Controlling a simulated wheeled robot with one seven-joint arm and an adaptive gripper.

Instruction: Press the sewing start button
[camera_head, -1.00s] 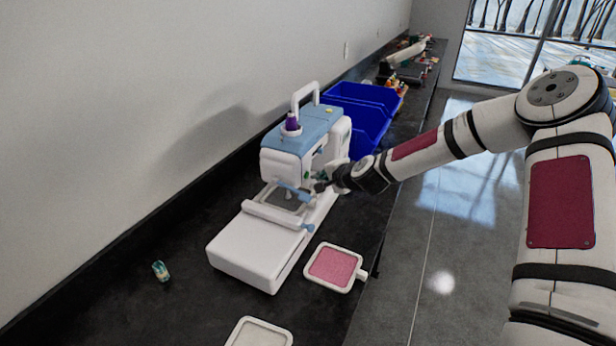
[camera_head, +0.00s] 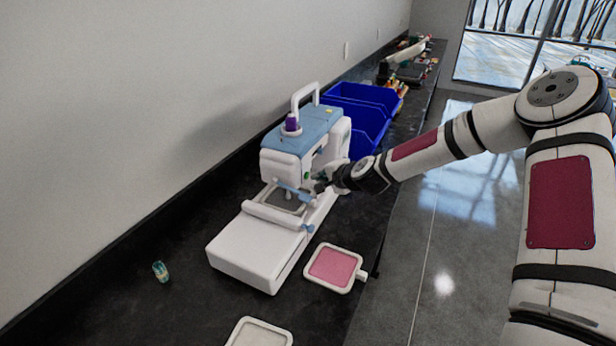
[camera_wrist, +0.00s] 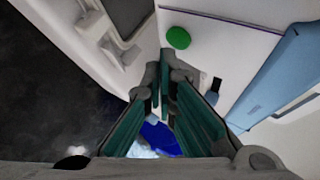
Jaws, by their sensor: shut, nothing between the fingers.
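The white and blue sewing machine (camera_head: 285,155) stands on the dark counter, with a purple spool on top. A round green button (camera_wrist: 178,38) shows on its white face in the wrist view, just beyond my fingertips. It is also a small green spot in the head view (camera_head: 307,176). My gripper (camera_head: 322,184) is at the machine's right side, under its upper arm. In the wrist view my gripper (camera_wrist: 163,72) is shut and empty, its tips close to the button. I cannot tell whether they touch it.
A pink-filled square frame (camera_head: 333,267) and a pale frame (camera_head: 260,333) lie in front. Blue bins (camera_head: 358,112) stand behind the machine. A small bottle-like object (camera_head: 160,271) is at left. The counter's front left is mostly clear.

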